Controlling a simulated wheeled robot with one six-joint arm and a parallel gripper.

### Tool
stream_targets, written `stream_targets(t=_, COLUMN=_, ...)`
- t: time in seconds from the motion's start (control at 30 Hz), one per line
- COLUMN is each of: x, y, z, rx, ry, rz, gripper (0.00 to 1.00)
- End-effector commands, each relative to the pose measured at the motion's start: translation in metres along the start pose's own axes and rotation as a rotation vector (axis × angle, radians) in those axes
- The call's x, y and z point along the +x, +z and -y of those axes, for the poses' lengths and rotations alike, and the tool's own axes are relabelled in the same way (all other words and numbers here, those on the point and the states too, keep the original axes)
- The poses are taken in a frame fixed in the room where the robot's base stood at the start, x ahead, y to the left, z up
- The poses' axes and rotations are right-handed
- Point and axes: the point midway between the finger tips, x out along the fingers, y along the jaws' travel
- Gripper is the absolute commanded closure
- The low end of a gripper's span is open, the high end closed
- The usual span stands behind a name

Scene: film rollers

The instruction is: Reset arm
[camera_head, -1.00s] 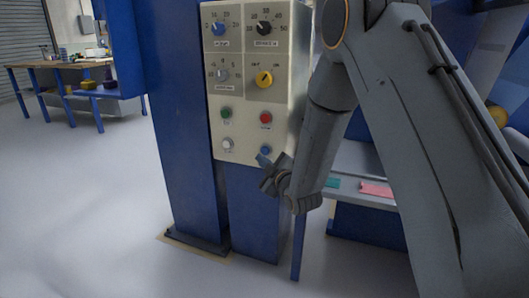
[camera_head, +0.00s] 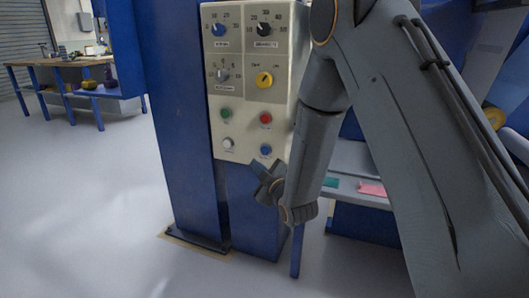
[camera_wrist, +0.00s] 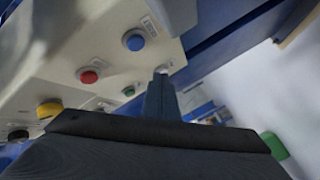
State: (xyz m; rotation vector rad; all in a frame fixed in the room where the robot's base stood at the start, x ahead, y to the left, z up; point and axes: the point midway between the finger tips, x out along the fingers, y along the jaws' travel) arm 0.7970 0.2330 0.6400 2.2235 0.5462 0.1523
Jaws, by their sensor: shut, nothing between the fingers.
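My gripper (camera_head: 264,178) is just below and in front of the lower right part of a beige control panel (camera_head: 244,100). It looks shut and holds nothing. In the head view the blue button (camera_head: 265,150) sits just above the fingertips, with a visible gap. In the wrist view my shut gripper (camera_wrist: 162,84) points up from the bottom centre. There the blue button (camera_wrist: 134,40) is up and left of the tip, and the red button (camera_wrist: 88,76) is farther left. The white button (camera_head: 228,144) shows left of the blue one in the head view.
The panel also carries several knobs, including a yellow one (camera_head: 264,80), and a green button (camera_head: 225,114). A blue post (camera_head: 180,130) stands left of it. A grey shelf (camera_head: 350,160) holds teal and pink items. A workbench (camera_head: 60,62) is far left; open floor lies between.

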Motion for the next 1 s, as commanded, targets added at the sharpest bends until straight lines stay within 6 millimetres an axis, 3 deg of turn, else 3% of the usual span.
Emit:
stream_targets(t=0.27, x=-0.004, y=-0.009, z=0.007, rx=0.042, ry=-0.059, rz=0.046, gripper=1.0)
stream_targets(t=0.47, x=-0.038, y=-0.029, z=0.037, rx=0.193, ry=-0.249, rz=0.244, gripper=1.0)
stream_targets(t=0.67, x=-0.108, y=-0.046, z=0.07, rx=0.361, ry=-0.432, rz=0.509, gripper=1.0)
stream_targets(t=1.0, x=-0.269, y=-0.073, z=0.107, rx=0.564, ry=-0.64, rz=0.975, gripper=1.0)
